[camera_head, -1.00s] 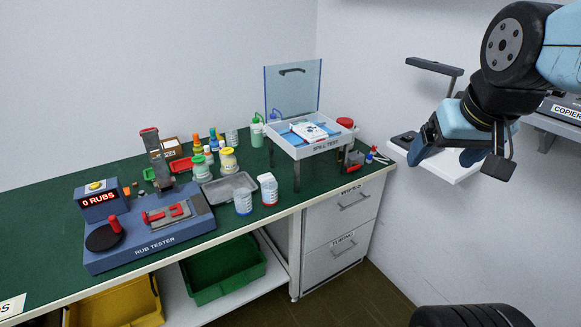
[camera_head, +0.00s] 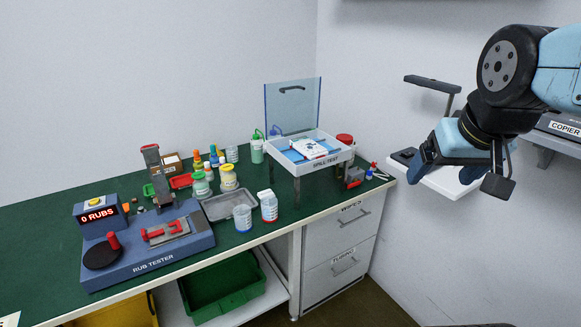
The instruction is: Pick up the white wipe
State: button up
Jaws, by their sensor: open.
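I cannot make out a loose white wipe for certain. A closed drawer labelled WIPES (camera_head: 349,215) is the upper drawer under the bench's right end. A white flat item (camera_head: 309,149) with dark marks lies in the SPILL TEST tray (camera_head: 325,162); I cannot tell what it is. My gripper (camera_head: 443,176), with blue fingers, is open at the upper right. It is in front of the wall shelf in the picture, right of the bench and apart from the drawer.
The green bench (camera_head: 50,215) carries the rub tester (camera_head: 150,262), a grey tray (camera_head: 229,204) and several bottles. A clear splash panel (camera_head: 292,105) stands behind the spill tray. A lower drawer (camera_head: 343,266) is shut. Open floor (camera_head: 375,308) lies before the drawers.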

aim_at(260, 194)
jog(key=z, duration=0.05)
jog(key=k, duration=0.65)
jog(key=u, duration=0.3)
jog(key=i, duration=0.55)
jog(key=u, duration=0.9)
jog(key=i, duration=1)
jog(key=z, duration=0.1)
